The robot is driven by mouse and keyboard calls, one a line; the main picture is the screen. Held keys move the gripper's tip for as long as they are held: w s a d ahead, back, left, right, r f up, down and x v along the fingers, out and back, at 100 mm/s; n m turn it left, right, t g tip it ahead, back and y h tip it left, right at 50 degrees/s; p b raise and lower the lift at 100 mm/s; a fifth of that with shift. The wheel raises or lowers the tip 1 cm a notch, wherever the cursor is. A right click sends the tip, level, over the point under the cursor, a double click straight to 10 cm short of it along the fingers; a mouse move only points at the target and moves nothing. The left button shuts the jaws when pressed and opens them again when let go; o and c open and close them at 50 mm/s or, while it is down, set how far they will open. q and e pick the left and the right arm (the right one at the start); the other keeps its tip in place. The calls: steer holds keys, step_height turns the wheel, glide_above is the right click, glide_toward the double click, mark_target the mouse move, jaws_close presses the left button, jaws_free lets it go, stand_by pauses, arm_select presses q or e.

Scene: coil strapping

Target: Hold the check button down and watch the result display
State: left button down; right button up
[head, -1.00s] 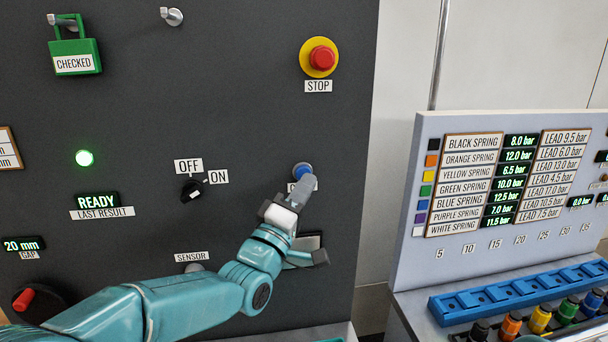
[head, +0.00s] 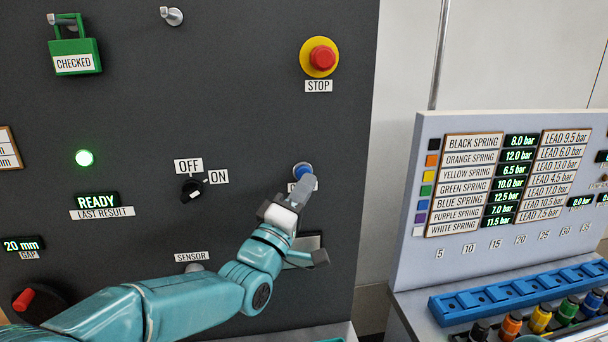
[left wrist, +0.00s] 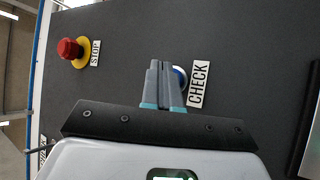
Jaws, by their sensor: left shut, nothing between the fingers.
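The blue check button (head: 303,169) is on the dark panel, below the red stop button. My left gripper (head: 307,182) is shut and empty, its fingertips at the button's lower edge and partly covering its label. In the left wrist view the shut fingers (left wrist: 165,70) lie over the blue button (left wrist: 180,75), beside the CHECK label (left wrist: 199,84). Whether the button is pressed in cannot be told. The result display (head: 97,201) reads READY in green, above the LAST RESULT label. My right gripper is not in view.
A red stop button (head: 321,58) on a yellow ring sits above. An OFF/ON knob (head: 192,189) and a lit green lamp (head: 84,158) are to the left. A green CHECKED padlock (head: 75,50) hangs at the top left. A spring-chart board (head: 420,240) stands at the right.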

arm_select(q)
steer(key=shift+w, duration=0.2)
steer(key=shift+w+a+b, duration=0.1)
steer(key=shift+w+b, duration=0.2)
steer(key=shift+w+a, duration=0.15)
steer(key=shift+w, duration=0.3)
stand_by(1.5)
steer(key=shift+s+d+b, duration=0.2)
steer(key=shift+s+b, duration=0.7)
steer(key=shift+b, duration=0.25)
steer(key=shift+f, duration=0.1)
